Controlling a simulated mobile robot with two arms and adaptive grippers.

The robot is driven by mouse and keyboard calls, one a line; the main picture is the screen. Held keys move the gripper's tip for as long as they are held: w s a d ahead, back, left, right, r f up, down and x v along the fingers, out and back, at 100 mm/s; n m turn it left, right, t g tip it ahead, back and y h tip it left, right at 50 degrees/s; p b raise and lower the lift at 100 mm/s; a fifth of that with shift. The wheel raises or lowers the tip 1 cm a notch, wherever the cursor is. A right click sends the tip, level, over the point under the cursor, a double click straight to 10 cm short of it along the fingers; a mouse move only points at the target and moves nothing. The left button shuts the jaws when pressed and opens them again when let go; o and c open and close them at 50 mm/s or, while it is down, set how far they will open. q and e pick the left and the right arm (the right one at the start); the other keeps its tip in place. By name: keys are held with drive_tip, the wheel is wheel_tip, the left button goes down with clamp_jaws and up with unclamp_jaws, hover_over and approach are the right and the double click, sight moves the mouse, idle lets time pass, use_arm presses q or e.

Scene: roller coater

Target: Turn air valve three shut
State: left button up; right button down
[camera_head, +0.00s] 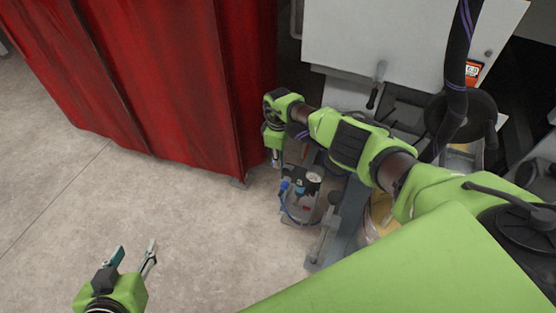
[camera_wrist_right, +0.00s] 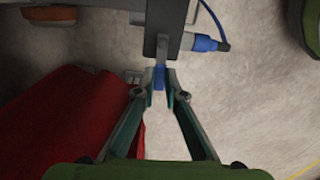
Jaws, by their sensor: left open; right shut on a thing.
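A small blue valve handle (camera_wrist_right: 159,78) sits below a grey metal block in the right wrist view. My right gripper (camera_wrist_right: 160,88) is shut on it, with one fingertip on each side. In the head view my right gripper (camera_head: 275,163) points down beside the air fittings at the machine's lower side, and it hides the handle there. No number can be read on the valve. My left gripper (camera_head: 134,258) is open and empty above the bare floor at the lower left.
A blue connector with a hose (camera_wrist_right: 207,43) lies close to the right of the held handle. A pressure gauge (camera_head: 314,177) stands near my right gripper. A red curtain (camera_head: 160,80) hangs just left of it. The floor (camera_head: 190,220) at the lower left is clear.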

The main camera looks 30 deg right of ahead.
use_arm(q)
drive_tip(key=shift+s+a+f, duration=0.1)
drive_tip(key=shift+s+f, duration=0.1)
drive_tip(key=shift+s, duration=0.05)
use_arm(e)
drive_tip(key=shift+w+d+m, duration=0.15)
drive_tip(key=shift+m, duration=0.35)
drive_tip(key=c, duration=2.1)
unclamp_jaws()
use_arm(q)
drive_tip(key=shift+s+f, duration=0.1)
use_arm(e)
wheel_tip(320, 180, up, 12)
drive_tip(key=shift+r, duration=0.1)
